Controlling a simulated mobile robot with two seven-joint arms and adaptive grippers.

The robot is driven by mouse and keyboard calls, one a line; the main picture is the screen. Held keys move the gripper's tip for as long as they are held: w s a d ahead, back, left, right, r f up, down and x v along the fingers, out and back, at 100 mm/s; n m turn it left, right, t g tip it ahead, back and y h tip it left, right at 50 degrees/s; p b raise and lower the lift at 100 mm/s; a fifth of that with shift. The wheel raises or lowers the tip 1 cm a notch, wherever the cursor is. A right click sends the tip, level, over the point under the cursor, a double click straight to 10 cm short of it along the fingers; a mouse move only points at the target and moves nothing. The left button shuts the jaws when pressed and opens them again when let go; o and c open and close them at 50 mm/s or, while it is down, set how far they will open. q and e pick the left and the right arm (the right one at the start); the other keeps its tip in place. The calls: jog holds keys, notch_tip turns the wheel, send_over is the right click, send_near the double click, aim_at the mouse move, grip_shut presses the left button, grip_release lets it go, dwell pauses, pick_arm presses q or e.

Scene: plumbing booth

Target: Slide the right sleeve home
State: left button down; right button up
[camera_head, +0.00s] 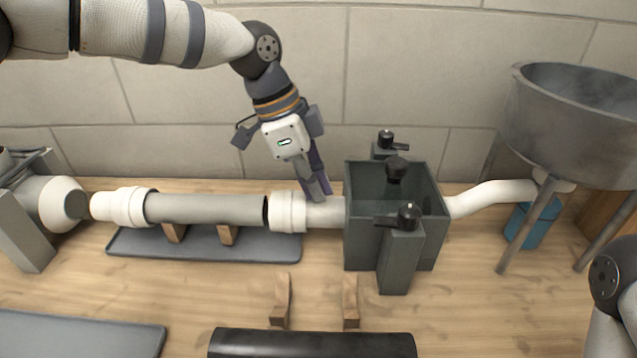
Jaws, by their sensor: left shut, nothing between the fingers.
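The right sleeve (287,212) is a white ribbed collar around the white pipe stub (326,212). It sits at the right end of the grey pipe (208,209), where a dark edge shows between the two. I cannot tell if the sleeve overlaps the pipe. The left sleeve (130,207) is a similar white collar at the pipe's left end. My left gripper (318,190) points down at the stub, just right of the right sleeve, with its fingers shut and empty. I cannot tell if it touches either. My right gripper is out of view; part of my right arm shows at the lower right.
A dark green clamp box (432,232) with black knobs holds the stub's right end. Wooden supports (228,235) stand in a grey tray (270,248) under the pipe. A black pipe (312,345) lies in front. A grey basin (575,125) stands at right.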

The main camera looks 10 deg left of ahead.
aim_at(294, 199)
pick_arm(q)
jog(key=a, duration=0.2)
jog(key=s+a, duration=0.1)
jog(key=a, duration=0.1)
jog(key=shift+r+p, duration=0.25)
jog(key=shift+p, duration=0.05)
jog(key=shift+a+f, duration=0.1)
jog(key=shift+f, duration=0.1)
jog(key=v, duration=1.2)
